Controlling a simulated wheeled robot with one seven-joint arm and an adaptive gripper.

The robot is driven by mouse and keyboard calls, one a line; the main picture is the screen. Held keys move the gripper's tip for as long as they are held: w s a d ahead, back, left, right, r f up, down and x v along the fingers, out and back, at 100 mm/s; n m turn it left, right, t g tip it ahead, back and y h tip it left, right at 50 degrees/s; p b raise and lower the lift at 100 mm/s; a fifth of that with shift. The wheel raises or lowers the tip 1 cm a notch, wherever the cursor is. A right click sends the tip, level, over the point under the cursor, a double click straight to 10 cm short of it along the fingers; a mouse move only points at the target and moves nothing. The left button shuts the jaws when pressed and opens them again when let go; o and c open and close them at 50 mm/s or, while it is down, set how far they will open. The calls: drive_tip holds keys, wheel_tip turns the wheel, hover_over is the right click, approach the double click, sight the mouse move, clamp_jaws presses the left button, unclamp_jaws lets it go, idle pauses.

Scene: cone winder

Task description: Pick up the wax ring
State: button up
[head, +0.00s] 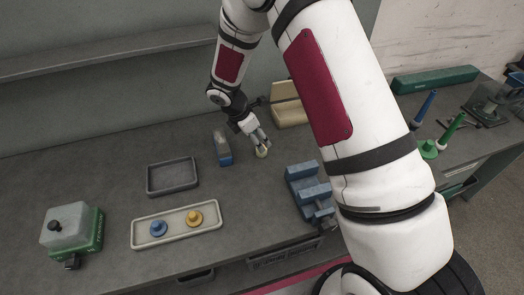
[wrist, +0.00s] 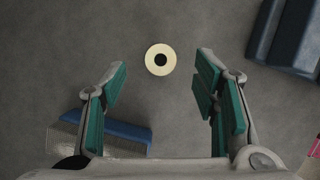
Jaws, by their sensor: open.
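The wax ring (wrist: 151,53) is a pale cream disc with a dark round hole, lying flat on the grey table in the wrist view. It also shows in the head view (head: 262,152), just below my fingertips and partly hidden by them. My gripper (wrist: 160,85) is open and empty. Its two green-padded fingers stand apart on the left and right, with the ring centred between them and slightly beyond their tips. In the head view, my gripper (head: 257,141) points down at the ring.
A blue-based brush-like block (head: 222,148) stands close left of my gripper; it also shows under the left finger in the wrist view (wrist: 110,130). A blue stepped block (head: 308,185) is to the right, a beige box (head: 288,108) behind. An empty grey tray (head: 172,190) lies left.

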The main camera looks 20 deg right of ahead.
drive_tip(key=shift+p+x, duration=0.75)
drive_tip(key=shift+x, duration=2.1)
drive_tip(key=shift+a, duration=0.1)
drive_tip(key=c, duration=1)
